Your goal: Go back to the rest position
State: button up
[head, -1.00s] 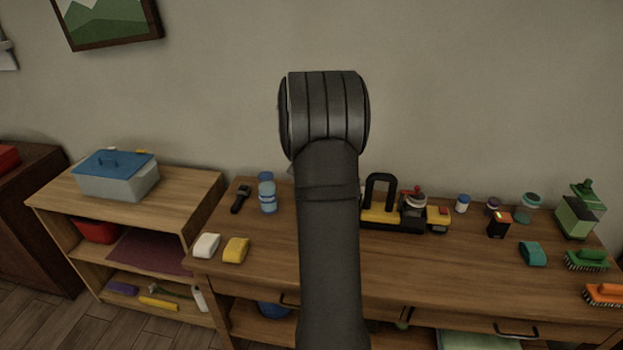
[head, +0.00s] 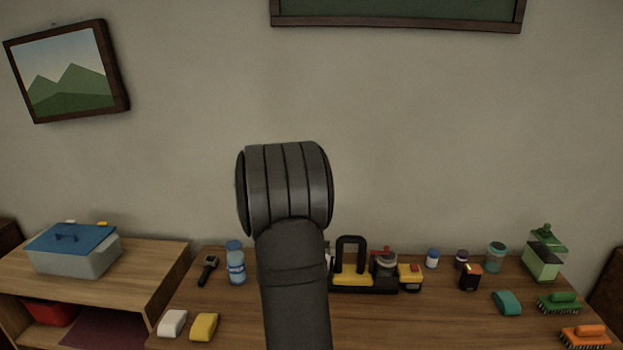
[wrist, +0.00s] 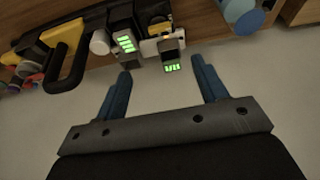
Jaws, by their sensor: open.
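My gripper (wrist: 164,88) shows in the wrist view with its two blue fingers apart and nothing between them. Beyond the fingertips are dark devices with lit green bars (wrist: 126,42) and a small one with a green display (wrist: 171,62). In the head view my dark arm stands upright in the middle, in front of the wooden desk (head: 420,325). The gripper itself is hidden behind the arm there.
A yellow and black tool caddy (head: 352,277) stands right of my arm, and a blue bottle (head: 236,266) left of it. White (head: 172,323) and yellow (head: 204,326) blocks lie at front left. Brushes (head: 560,303) and a green dispenser (head: 541,262) are at right.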

jog(key=x, duration=1.5)
jog(key=shift+w+f, duration=0.15)
jog(key=shift+f, duration=0.1)
